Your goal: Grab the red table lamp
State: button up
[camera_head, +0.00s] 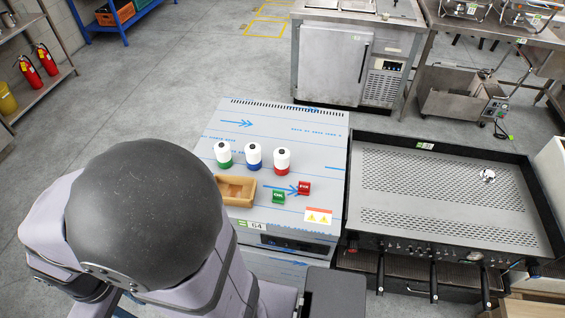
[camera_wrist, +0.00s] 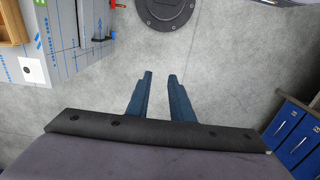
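The red table lamp (camera_head: 282,161) has a white rounded body, a dark top spot and a red base. It stands upright on a film-covered steel worktop (camera_head: 235,118), at the right end of a row of three. The blue lamp (camera_head: 254,157) is in the middle and the green lamp (camera_head: 223,155) is at the left. My gripper (camera_wrist: 160,76) shows in the wrist view with its two blue fingers apart and nothing between them, above bare grey floor. It is away from the lamps. The head view does not show the fingers.
A wooden tray (camera_head: 250,192), a green OK block (camera_head: 278,197) and a red block (camera_head: 304,188) lie on the worktop in front of the lamps. A black-framed griddle (camera_head: 455,235) adjoins at right. Blue drawers (camera_wrist: 296,138) stand at right in the wrist view.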

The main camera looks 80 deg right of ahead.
jog(key=o, duration=1)
